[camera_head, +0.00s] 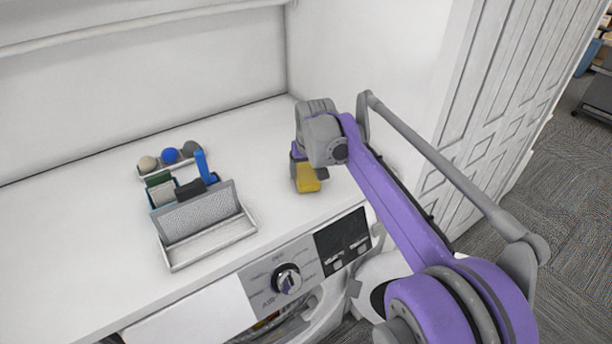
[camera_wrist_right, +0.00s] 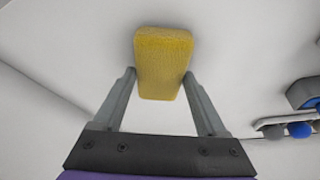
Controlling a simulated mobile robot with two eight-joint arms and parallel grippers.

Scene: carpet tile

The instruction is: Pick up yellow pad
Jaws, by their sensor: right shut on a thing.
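The yellow pad (camera_head: 307,180) is a small block at the right part of the white top in the head view, under my right gripper. My right gripper (camera_head: 299,160) is shut on it. In the right wrist view the yellow pad (camera_wrist_right: 163,62) shows between the two fingertips of my right gripper (camera_wrist_right: 160,84), its rough face toward the camera. I cannot tell whether the pad touches the top or is held just above it. My left gripper is not in view.
A wire caddy (camera_head: 213,240) with pads and brushes stands left on the white top (camera_head: 80,250). Behind it is a small rack with several balls (camera_head: 170,155). Walls close the back and right. The front edge has a washer panel with a knob (camera_head: 287,279).

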